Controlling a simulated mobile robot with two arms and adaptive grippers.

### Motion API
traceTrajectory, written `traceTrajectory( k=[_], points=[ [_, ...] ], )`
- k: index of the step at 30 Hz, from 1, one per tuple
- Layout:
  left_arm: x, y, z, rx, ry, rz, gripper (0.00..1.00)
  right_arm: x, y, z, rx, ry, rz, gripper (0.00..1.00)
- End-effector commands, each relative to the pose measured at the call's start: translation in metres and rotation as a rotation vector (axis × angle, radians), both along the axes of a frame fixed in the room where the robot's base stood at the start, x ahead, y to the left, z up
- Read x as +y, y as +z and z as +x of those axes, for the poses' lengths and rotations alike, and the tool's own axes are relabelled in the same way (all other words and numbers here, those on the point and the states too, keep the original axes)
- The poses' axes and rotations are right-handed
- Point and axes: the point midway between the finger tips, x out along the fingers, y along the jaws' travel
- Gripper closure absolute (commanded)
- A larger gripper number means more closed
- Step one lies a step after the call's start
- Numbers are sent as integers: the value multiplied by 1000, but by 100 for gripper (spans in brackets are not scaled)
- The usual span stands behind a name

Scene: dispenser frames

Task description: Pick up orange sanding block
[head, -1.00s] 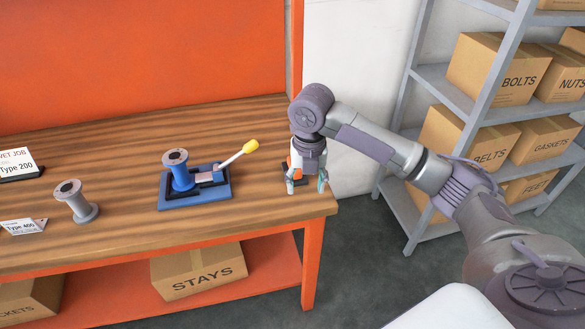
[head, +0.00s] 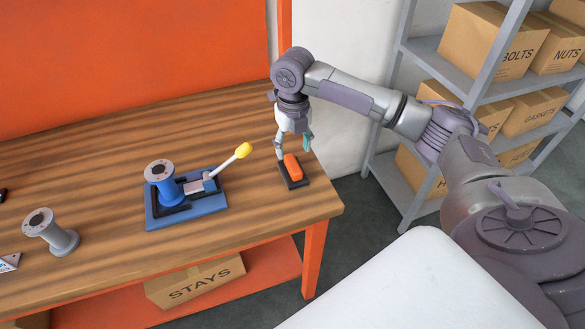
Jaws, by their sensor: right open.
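The orange sanding block (head: 293,167) lies on a dark flat pad (head: 301,182) near the right end of the wooden workbench. My right gripper (head: 293,147) points down just behind and above the block, its fingers apart with nothing between them. The near finger shows just past the block's far end; I cannot tell whether it touches. My left gripper is not in view.
A grey spool (head: 50,232) stands further left. A shelf with cardboard boxes (head: 478,40) stands at right. The bench's right edge is close to the block.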

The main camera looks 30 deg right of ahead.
Motion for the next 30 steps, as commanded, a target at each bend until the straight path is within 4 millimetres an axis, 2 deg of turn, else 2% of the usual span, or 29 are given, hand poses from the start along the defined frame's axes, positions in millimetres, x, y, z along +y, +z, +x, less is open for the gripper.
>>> traceTrajectory(
  k=[5, 8, 13, 18, 26, 27, 30],
  points=[
    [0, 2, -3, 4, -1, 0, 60, 1, -19, 0, 0, 1, 0, 40],
    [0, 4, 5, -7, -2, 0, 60, 0, -25, 0, 1, 1, 0, 40],
    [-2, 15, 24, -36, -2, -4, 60, -2, -47, 1, 4, 0, 0, 40],
    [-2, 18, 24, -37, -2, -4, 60, -3, -69, 2, 0, 2, -1, 40],
    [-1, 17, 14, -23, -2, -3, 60, -3, -74, 2, -2, 2, 0, 40],
    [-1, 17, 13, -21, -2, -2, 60, -3, -74, 2, -2, 2, 0, 41],
    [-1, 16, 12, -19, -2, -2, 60, -3, -73, 2, -2, 2, 0, 58]
  ],
)
